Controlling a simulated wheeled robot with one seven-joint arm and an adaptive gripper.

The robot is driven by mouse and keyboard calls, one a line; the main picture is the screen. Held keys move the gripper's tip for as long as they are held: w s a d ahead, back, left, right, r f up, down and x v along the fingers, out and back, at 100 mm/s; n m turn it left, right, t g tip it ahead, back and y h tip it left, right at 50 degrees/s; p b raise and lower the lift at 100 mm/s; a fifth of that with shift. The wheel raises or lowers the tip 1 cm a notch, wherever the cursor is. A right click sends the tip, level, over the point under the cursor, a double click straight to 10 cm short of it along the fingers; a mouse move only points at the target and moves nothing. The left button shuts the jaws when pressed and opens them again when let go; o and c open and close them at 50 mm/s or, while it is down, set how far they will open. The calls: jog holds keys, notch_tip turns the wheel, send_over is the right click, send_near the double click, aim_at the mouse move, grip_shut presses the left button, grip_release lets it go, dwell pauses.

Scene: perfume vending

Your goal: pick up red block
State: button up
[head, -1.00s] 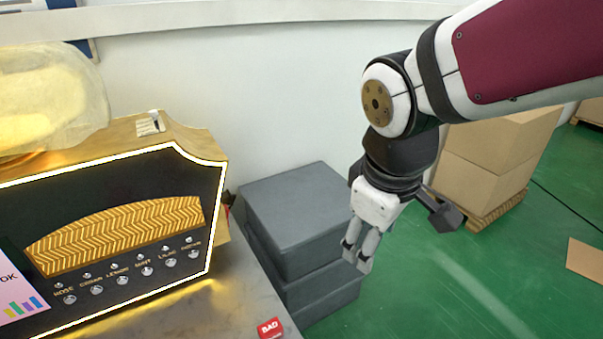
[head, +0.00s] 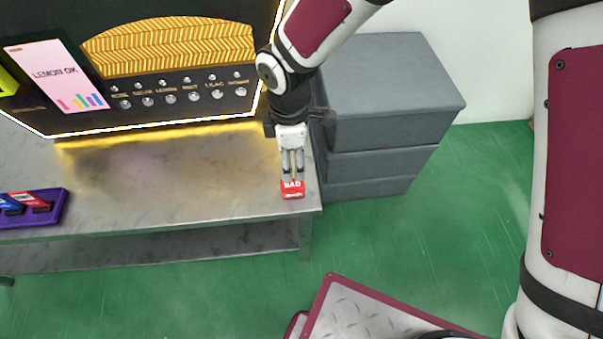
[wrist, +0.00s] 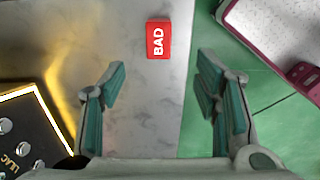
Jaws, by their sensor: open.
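The red block (head: 292,190) with white "BAD" lettering lies on the grey marbled table near its right front corner. It also shows in the wrist view (wrist: 158,39), upper centre. My gripper (head: 292,177) points down at the block in the head view. In the wrist view my gripper (wrist: 161,78) is open, its two fingers spread wide with nothing between them. The block lies ahead of the fingertips, in line with the gap between them, and no finger visibly touches it. How high the fingertips are above the table is hard to tell.
The dark vending machine (head: 180,75) with a lit edge and buttons stands at the table's back. Grey boxes (head: 385,95) stand right of the table. A purple tray (head: 58,207) with small blocks is at the left. The table's middle (head: 170,185) is clear.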

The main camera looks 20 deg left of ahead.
aim_at(293, 185)
notch_tip(293, 185, down, 13)
jog(key=shift+a+b, duration=0.1)
jog(key=shift+b, duration=0.75)
jog(key=c, duration=1.2)
